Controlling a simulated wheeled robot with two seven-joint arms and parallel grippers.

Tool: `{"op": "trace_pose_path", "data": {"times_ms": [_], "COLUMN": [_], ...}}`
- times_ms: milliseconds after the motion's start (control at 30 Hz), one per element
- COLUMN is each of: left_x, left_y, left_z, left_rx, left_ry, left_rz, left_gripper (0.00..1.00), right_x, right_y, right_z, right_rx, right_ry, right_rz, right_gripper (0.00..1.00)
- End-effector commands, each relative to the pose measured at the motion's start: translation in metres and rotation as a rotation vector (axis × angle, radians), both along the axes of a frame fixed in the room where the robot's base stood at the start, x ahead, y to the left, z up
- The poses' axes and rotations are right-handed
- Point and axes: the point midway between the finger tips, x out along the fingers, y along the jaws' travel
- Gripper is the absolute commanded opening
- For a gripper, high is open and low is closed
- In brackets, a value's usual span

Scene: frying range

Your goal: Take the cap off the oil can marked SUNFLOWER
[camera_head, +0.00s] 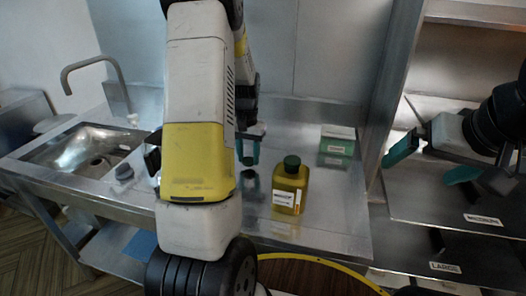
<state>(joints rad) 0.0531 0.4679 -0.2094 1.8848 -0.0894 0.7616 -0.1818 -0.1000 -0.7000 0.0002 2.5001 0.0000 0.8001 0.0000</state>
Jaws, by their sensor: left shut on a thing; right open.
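A yellow-olive oil can (288,196) stands upright on the steel counter (335,215), with a dark green cap (292,163) on its top. Its white label is too blurred to read surely. My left gripper (249,150) is left of and behind the can, apart from it. Its teal fingers are partly hidden by my own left arm. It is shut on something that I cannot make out. My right gripper (432,162) is open and empty at the right, in front of the shelves, well away from the can.
A green box (337,141) stands at the back right of the counter. A sink (82,150) with a tap (92,64) is at the left. Steel shelves (440,207), one marked LARGE, are at the right. A round yellow-rimmed wooden top (300,275) is in front.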

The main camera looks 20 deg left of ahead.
Motion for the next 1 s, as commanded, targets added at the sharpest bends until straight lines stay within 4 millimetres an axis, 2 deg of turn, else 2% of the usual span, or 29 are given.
{"op": "trace_pose_path", "data": {"times_ms": [33,133,467,500,600,867,1000], "left_x": [-0.001,0.000,0.000,0.000,0.000,0.000,0.001], "left_y": [0.000,0.000,0.000,0.000,0.000,0.000,0.000], "left_z": [-0.010,-0.019,-0.022,-0.022,-0.022,-0.022,-0.015], "left_rx": [0.000,0.000,0.000,0.000,0.000,0.000,0.000], "left_ry": [0.004,0.001,0.001,0.001,0.001,0.000,-0.003], "left_rz": [0.000,0.000,0.000,0.000,0.000,0.000,0.000], "left_gripper": [0.00,0.00,0.00,0.43,0.61,0.61,0.61], "right_x": [0.000,0.000,0.000,0.000,0.000,0.000,0.000], "right_y": [0.000,0.000,0.000,0.000,0.000,0.000,0.000], "right_z": [0.000,0.000,0.000,0.000,0.000,0.000,0.000], "right_rx": [0.000,0.000,0.000,0.000,0.000,0.000,0.000], "right_ry": [0.000,0.000,0.000,0.000,0.000,0.000,0.000], "right_rz": [0.000,0.000,0.000,0.000,0.000,0.000,0.000], "right_gripper": [1.00,1.00,1.00,1.00,1.00,1.00,1.00]}}
